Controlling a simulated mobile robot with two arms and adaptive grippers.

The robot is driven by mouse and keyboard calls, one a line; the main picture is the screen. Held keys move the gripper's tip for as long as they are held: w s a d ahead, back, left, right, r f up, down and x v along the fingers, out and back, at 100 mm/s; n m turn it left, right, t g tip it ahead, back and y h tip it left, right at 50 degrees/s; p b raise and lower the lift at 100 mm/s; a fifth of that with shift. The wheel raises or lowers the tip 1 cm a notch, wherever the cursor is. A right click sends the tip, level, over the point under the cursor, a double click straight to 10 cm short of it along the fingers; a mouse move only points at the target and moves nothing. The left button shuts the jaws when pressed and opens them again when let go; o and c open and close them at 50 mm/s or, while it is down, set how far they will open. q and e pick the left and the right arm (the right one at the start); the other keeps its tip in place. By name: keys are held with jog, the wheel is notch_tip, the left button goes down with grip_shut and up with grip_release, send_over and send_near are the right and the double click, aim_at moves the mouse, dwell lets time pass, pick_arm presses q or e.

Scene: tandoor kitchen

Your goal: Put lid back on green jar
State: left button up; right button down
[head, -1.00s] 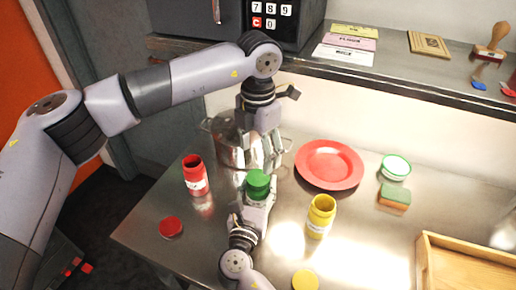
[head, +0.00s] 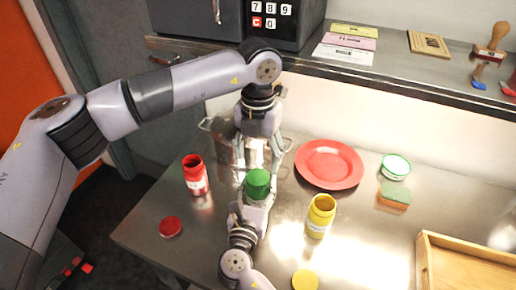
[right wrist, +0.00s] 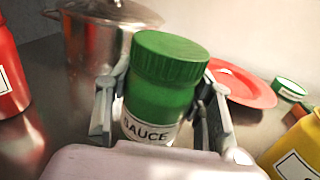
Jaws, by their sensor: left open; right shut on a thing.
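The green jar (right wrist: 155,108), labelled "SAUCE", stands upright between the fingers of my right gripper (right wrist: 160,115), which is shut on it. A green lid (right wrist: 170,56) sits on top of the jar in the right wrist view, its rim close against the body. In the head view the lid (head: 257,180) hides most of the jar, and my right gripper (head: 255,200) comes from below. My left gripper (head: 260,160) is open and empty, pointing down just above and behind the lid. It does not show in the right wrist view.
A steel pot (head: 226,150) stands behind. A red jar (head: 195,175) and red lid (head: 171,226) are at left. A yellow jar (head: 320,216), yellow lid (head: 305,280) and red plate (head: 329,164) are at right. A sponge (head: 393,197) and wooden tray (head: 470,262) lie further right.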

aim_at(258, 177)
pick_arm(q)
jog(key=shift+f, duration=3.15)
jog(key=shift+c, duration=0.4)
jog(key=c, duration=1.1)
jog(key=m, duration=0.4)
jog(key=shift+c, duration=0.2)
jog(key=m, duration=0.4)
jog(key=shift+m, duration=0.3)
jog(key=o, duration=1.3)
